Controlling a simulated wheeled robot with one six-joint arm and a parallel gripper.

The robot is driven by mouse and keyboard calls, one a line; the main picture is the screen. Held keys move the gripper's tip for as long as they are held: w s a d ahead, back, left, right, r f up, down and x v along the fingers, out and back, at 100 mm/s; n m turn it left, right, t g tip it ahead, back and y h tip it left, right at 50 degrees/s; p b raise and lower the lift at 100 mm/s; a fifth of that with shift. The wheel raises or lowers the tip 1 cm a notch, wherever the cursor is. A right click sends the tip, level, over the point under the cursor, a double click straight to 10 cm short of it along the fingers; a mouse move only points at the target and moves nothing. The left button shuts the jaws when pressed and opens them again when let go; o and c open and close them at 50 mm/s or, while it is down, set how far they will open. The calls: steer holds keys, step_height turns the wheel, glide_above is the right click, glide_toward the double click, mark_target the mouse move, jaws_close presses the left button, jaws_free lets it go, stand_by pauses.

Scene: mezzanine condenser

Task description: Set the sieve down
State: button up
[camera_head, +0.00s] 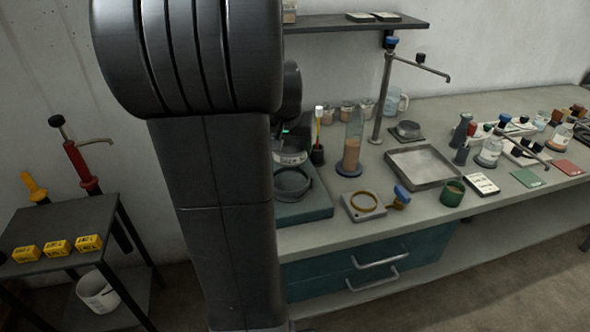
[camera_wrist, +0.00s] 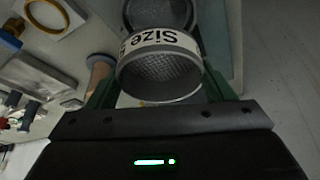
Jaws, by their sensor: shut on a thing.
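The sieve (camera_wrist: 160,75) is a short round metal cylinder with a mesh and a white band lettered "Size". In the wrist view my gripper (camera_wrist: 161,88) is shut on it, one green finger on each side. In the head view the sieve (camera_head: 290,157) shows just right of my arm, held above a teal base (camera_head: 307,212). A second dark round ring (camera_head: 292,184) with mesh sits on this base, directly below; it also shows beyond the sieve in the wrist view (camera_wrist: 158,12). My arm hides part of the base, and I cannot tell how wide the gap is.
A shelf (camera_head: 345,22) hangs above. The bench's front strip (camera_head: 330,236) is clear.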

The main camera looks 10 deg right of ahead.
step_height(320, 180, down, 8)
steer(key=shift+s+a+r, duration=0.1)
steer(key=shift+r, duration=0.1)
steer(key=shift+f, duration=0.15)
steer(key=o, duration=1)
steer(key=shift+a, duration=0.15)
steer(key=shift+r, duration=0.65)
steer(key=v, duration=1.1)
steer(key=shift+s, duration=0.2)
